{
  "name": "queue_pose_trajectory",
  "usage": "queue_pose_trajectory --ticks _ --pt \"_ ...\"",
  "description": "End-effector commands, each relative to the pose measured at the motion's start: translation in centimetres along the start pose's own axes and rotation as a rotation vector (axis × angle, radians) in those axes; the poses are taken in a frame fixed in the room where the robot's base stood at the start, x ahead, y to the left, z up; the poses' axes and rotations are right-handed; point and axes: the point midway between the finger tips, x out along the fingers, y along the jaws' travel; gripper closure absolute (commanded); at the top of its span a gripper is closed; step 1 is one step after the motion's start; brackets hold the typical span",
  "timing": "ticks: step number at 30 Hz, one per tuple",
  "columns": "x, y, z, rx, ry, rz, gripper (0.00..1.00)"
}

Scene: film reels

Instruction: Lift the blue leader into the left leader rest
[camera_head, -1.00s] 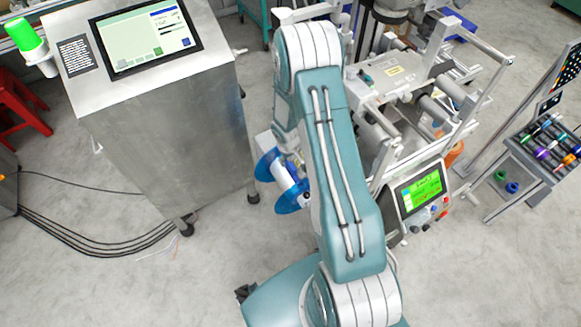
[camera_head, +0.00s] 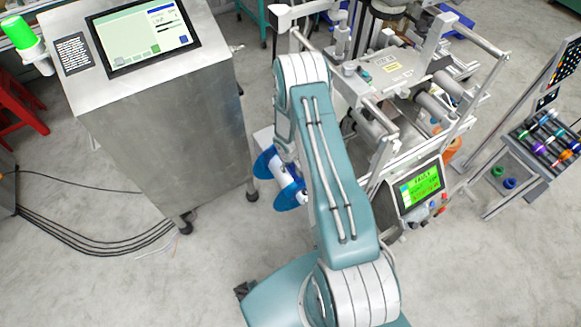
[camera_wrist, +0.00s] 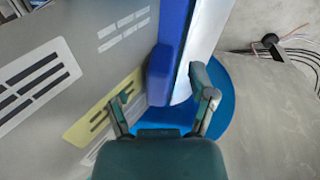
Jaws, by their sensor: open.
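A blue part (camera_wrist: 162,75), which I take for the blue leader, stands just ahead of my gripper in the wrist view. It lies against a longer blue strip (camera_wrist: 177,22) and a white roll (camera_wrist: 207,35). My gripper (camera_wrist: 163,108) is open, its fingers spread to either side of the blue part's lower end. I cannot tell whether they touch it. A blue reel flange (camera_wrist: 228,105) shows behind the right finger. In the head view, the reel's blue flanges (camera_head: 289,194) show left of my arm, which hides my gripper there. I cannot pick out the left leader rest.
A grey panel (camera_wrist: 45,120) with a yellow label (camera_wrist: 100,112) stands close on the left in the wrist view. In the head view, a steel console (camera_head: 165,130) stands left and a machine with a green screen (camera_head: 421,188) right. Cables (camera_head: 110,238) lie on the floor.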

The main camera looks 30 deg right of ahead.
Motion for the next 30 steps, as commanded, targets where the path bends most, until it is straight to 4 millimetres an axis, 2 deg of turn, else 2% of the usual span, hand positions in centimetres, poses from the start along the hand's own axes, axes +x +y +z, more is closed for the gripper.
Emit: queue_pose_trajectory --ticks 2,3,5,6,7,21,26,30 --pt "0.0 0.0 0.0 0.0 0.0 0.0 0.28" --pt "0.0 0.0 0.0 0.0 0.0 0.0 0.45" --pt "0.0 0.0 0.0 0.0 0.0 0.0 0.72" --pt "0.0 0.0 0.0 0.0 0.0 0.0 0.9" --pt "0.0 0.0 0.0 0.0 0.0 0.0 1.0" --pt "-0.2 0.0 0.0 -0.001 -0.002 0.0 1.0" --pt "-1.6 0.3 -0.2 0.0 0.001 0.001 1.0" --pt "-3.9 0.6 -0.5 0.001 0.002 0.002 1.0"
